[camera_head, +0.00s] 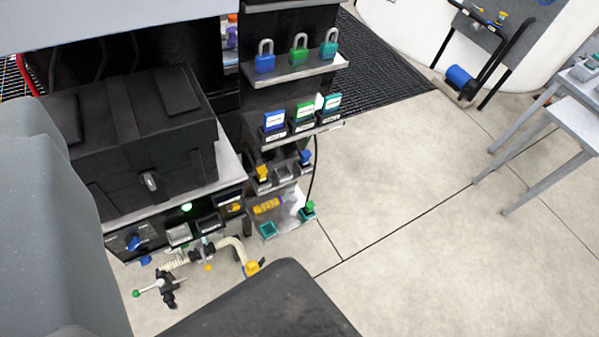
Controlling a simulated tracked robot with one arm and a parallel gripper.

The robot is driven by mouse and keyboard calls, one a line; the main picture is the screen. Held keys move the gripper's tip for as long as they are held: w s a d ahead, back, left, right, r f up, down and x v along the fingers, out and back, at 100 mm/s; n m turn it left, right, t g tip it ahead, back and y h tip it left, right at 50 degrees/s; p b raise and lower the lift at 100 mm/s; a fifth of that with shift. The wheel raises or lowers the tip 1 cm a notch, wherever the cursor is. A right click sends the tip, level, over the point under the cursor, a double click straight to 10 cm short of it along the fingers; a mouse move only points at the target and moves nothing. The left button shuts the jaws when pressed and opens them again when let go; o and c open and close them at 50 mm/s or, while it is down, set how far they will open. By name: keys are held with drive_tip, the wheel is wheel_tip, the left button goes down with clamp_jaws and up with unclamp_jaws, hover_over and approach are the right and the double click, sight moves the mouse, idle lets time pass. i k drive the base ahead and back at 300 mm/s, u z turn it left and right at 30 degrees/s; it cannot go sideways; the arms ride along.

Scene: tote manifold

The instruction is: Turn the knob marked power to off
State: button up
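A small blue knob (134,243) is on a black panel (118,243) at the lower left, below the shelf with the black case. Any marking beside it is too small to read, so I cannot tell whether it is the power knob or how it is set. A green light (186,206) glows to its upper right. A large grey part of mine fills the left edge, and a dark rounded part of mine (270,310) is at the bottom. I see no fingertips clearly and nothing held. The knob stands apart from both parts.
A black case (135,150) sits on the shelf. Padlocks (299,55) and coloured tags (303,116) stand on shelves to its right. A pale hose (232,247) and valves (165,285) are below the panel. Open floor (420,220) lies right; a grey table (570,130) is beyond.

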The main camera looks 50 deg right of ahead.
sight(133, 241)
drive_tip(key=k, duration=1.3)
drive_tip(key=z, duration=0.7)
drive_tip(key=i, duration=1)
